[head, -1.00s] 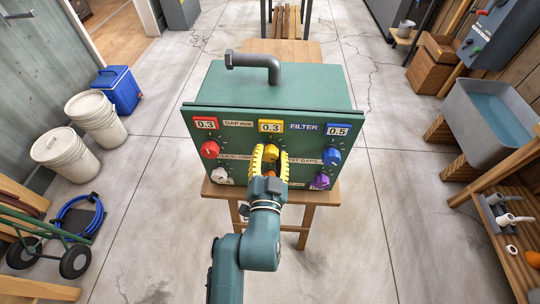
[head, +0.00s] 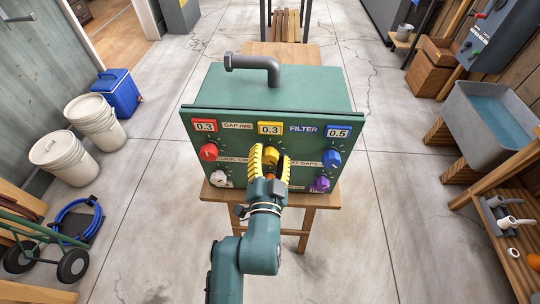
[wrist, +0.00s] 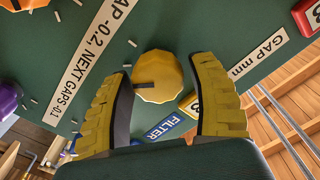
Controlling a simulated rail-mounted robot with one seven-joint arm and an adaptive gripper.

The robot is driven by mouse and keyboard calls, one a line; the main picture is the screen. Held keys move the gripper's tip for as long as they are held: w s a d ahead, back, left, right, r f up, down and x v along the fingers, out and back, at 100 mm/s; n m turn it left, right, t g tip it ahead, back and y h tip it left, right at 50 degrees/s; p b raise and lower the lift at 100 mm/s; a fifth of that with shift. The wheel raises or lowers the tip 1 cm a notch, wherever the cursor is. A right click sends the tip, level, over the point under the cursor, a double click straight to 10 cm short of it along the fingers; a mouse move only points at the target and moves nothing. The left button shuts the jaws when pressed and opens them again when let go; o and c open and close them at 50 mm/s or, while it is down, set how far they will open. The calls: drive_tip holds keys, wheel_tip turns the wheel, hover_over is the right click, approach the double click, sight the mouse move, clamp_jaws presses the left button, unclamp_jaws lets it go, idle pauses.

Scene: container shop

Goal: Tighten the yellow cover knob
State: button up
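The yellow knob (head: 271,154) sits on the front of the green machine box (head: 215,130), below the yellow-framed 0.3 display (head: 270,128). In the wrist view the yellow knob (wrist: 157,77) is round with a dark pointer mark. My gripper (head: 269,164) is in front of it, with yellow ridged fingers on its left and right. In the wrist view my gripper's fingers (wrist: 160,100) are spread apart, with visible gaps to the knob on both sides. The fingers are not closed on it. A lower middle knob is mostly hidden behind my gripper in the head view.
Close by are a red knob (head: 209,152), a blue knob (head: 331,158), a white knob (head: 221,178) and a purple knob (head: 319,184). The box stands on a wooden table (head: 325,198). Buckets (head: 62,160) stand left and a grey sink (head: 490,125) right; the floor between is open.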

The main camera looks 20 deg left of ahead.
drive_tip(key=shift+o, duration=0.7)
drive_tip(key=v, duration=1.2)
